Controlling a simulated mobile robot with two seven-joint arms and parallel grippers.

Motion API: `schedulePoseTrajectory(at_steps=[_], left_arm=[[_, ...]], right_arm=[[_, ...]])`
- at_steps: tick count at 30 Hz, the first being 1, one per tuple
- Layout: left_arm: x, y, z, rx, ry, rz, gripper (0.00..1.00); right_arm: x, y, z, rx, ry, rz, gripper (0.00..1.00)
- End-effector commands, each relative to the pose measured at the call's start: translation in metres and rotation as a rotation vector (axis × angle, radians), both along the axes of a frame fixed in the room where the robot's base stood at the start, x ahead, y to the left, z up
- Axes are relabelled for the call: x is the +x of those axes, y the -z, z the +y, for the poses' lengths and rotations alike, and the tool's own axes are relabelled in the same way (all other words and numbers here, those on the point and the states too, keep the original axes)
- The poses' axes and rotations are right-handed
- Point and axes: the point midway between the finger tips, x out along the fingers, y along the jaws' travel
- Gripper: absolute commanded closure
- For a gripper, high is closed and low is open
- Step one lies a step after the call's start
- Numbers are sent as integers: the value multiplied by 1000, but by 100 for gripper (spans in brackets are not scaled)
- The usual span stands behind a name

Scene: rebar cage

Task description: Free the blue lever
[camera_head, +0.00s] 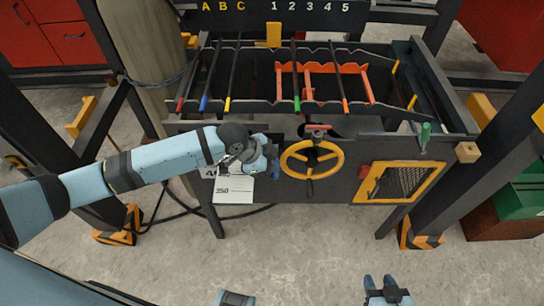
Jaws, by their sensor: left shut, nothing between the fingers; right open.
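A rack of dark rods with coloured ends stands in the frame; one rod has a blue end (204,103), between a red end (181,104) and a yellow end (227,104). A darker blue piece (275,170) shows on the front panel beside my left gripper (269,158); I cannot tell if it is a lever handle. My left gripper is shut and empty, in front of the panel, left of the yellow handwheel (287,163). Its wrist hides part of the panel. My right gripper (382,284) is open and empty at the bottom edge, away from the frame.
An orange-red bracket (323,68) lies among the rods. A green handle (425,135) and a yellow-framed mesh panel (364,186) are at the right. A white sheet (232,190) hangs below my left wrist.

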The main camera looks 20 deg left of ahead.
Motion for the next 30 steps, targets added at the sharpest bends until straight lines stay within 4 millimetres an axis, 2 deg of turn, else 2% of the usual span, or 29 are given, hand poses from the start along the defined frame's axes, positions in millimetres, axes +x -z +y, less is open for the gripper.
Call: schedulePoseTrajectory(at_steps=[11,23,30], left_arm=[[-1,7,0,0,0,1,100],[-1,7,0,0,0,1,100],[-3,-7,-3,-1,-1,2,100]], right_arm=[[1,-10,0,2,0,-6,57],[0,-9,0,2,-1,-5,57],[-1,-21,0,0,-1,3,57]])
